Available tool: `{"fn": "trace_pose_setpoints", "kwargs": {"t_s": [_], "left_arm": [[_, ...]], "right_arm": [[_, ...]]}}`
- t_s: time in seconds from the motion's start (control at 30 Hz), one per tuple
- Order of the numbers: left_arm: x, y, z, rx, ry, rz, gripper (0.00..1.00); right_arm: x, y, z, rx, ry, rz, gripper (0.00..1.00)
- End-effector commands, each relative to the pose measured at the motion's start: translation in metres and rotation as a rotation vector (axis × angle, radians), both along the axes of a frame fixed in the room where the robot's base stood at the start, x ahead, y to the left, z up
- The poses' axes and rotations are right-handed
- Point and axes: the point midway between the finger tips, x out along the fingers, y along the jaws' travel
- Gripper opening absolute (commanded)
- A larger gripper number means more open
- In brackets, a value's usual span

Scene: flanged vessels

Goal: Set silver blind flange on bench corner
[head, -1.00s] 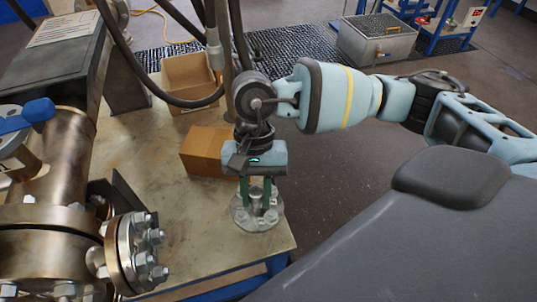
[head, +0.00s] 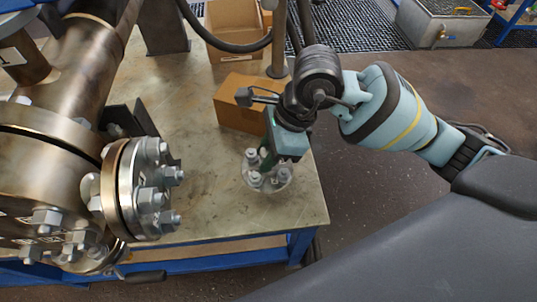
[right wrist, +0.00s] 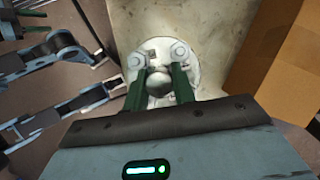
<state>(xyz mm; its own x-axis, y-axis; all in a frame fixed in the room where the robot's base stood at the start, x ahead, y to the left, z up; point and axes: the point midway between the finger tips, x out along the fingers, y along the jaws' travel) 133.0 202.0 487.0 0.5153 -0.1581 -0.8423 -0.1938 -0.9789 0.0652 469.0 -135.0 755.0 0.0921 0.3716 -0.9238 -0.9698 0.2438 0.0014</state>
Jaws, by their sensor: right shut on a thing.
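The silver blind flange (head: 283,180) is a round grey disc with several bolts, near the right front corner of the bench (head: 225,210). It lies flat, on the bench top or just above it; I cannot tell which. My right gripper (head: 267,163) comes down over it with green fingers. In the right wrist view the fingers (right wrist: 159,88) are shut on the rounded knob at the flange's middle, with the disc (right wrist: 150,18) around it.
A cardboard box (head: 240,105) stands just behind the flange, with an open box (head: 232,30) farther back. A bolted pipe flange (head: 125,190) of the vessel is to the left. Bare bench top lies between them. The bench's right edge drops to the floor.

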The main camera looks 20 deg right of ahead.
Motion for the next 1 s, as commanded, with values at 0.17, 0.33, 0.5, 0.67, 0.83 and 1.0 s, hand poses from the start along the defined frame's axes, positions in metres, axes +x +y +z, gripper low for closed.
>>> {"fn": "trace_pose_setpoints", "kwargs": {"t_s": [0.17,0.33,0.5,0.67,0.83,1.0], "left_arm": [[0.004,0.0,-0.002,0.002,-0.006,0.0,0.36],[0.004,0.0,-0.002,0.002,-0.006,0.0,0.36],[0.002,0.0,-0.006,0.001,0.0,0.0,0.36],[-0.003,0.001,-0.013,0.001,0.013,-0.001,0.36],[-0.01,0.002,-0.023,0.003,0.03,0.001,0.36],[-0.014,0.004,-0.035,0.007,0.043,0.002,0.36]], "right_arm": [[0.003,0.0,0.0,0.003,-0.005,-0.036,0.0],[0.003,0.0,0.0,0.003,-0.005,-0.036,0.0],[0.003,0.0,-0.004,0.003,-0.005,-0.035,0.0],[0.002,0.0,-0.013,0.003,-0.004,-0.035,0.0],[0.002,0.0,-0.027,0.003,-0.003,-0.034,0.0],[0.002,0.0,-0.042,0.003,-0.004,-0.034,0.0]]}}
